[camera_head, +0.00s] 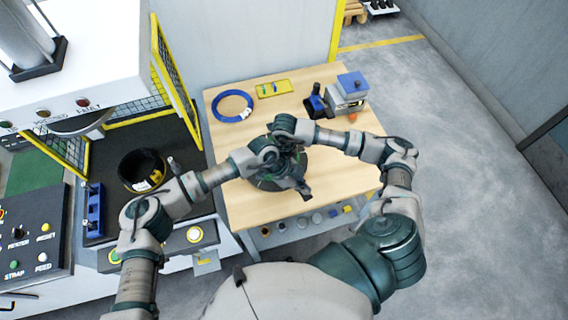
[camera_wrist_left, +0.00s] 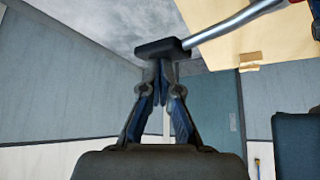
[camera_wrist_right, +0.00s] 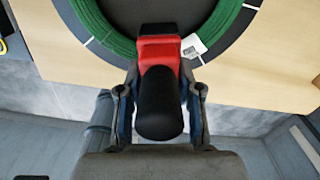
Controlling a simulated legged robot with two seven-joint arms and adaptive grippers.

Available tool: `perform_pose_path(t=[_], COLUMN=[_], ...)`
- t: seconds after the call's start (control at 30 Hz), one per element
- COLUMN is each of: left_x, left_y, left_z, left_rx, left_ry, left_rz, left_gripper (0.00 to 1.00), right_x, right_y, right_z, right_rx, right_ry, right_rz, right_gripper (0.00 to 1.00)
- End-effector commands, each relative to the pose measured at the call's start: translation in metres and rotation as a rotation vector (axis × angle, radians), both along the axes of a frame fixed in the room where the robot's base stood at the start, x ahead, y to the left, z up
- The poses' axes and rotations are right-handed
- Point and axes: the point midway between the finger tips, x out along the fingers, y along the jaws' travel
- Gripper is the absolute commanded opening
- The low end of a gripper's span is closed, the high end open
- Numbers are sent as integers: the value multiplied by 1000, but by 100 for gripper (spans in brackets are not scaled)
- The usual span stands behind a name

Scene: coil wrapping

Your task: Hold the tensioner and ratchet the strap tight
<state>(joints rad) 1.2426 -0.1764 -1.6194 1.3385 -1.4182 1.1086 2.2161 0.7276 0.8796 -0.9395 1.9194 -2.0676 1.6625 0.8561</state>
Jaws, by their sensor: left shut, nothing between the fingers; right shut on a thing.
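The green coil (camera_wrist_right: 105,30) lies on a dark round base on the wooden table; in the head view the arms largely hide it (camera_head: 268,184). The red tensioner (camera_wrist_right: 159,48) with a black handle sits at the coil's edge, beside a white label. My right gripper (camera_wrist_right: 160,95) is shut on the tensioner's black handle. In the left wrist view a metal lever (camera_wrist_left: 232,22) ends in a black grip (camera_wrist_left: 162,47). My left gripper (camera_wrist_left: 160,78) is shut and empty, its fingertips just at or below that grip; contact is unclear. In the head view it (camera_head: 298,186) is over the coil's front edge.
The table (camera_head: 345,180) also bears a blue ring (camera_head: 233,106), a yellow tray (camera_head: 274,89) and a blue-and-grey device (camera_head: 348,92) along its back. A machine with control panels (camera_head: 35,235) and a black coil (camera_head: 142,170) stands left. Open floor lies right.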

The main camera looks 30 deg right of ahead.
Motion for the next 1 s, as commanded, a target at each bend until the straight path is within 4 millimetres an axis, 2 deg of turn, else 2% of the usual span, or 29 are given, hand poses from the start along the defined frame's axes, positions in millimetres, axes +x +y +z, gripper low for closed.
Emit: perform_pose_path(t=[0.03, 0.57, 1.0], left_x=[2, 4, 4], left_y=[1, 2, 2], left_z=[-5, -33, -25], left_rx=[3, 6, 5], left_ry=[-2, -5, -7], left_rz=[3, 6, 6], left_gripper=[0, 0, 0], right_x=[-3, -3, -4], right_y=[-2, -2, -2], right_z=[-7, -7, -7], right_rx=[-7, -7, -7], right_ry=[12, 12, 13], right_rz=[-2, -1, -1], right_gripper=[0, 0, 0])
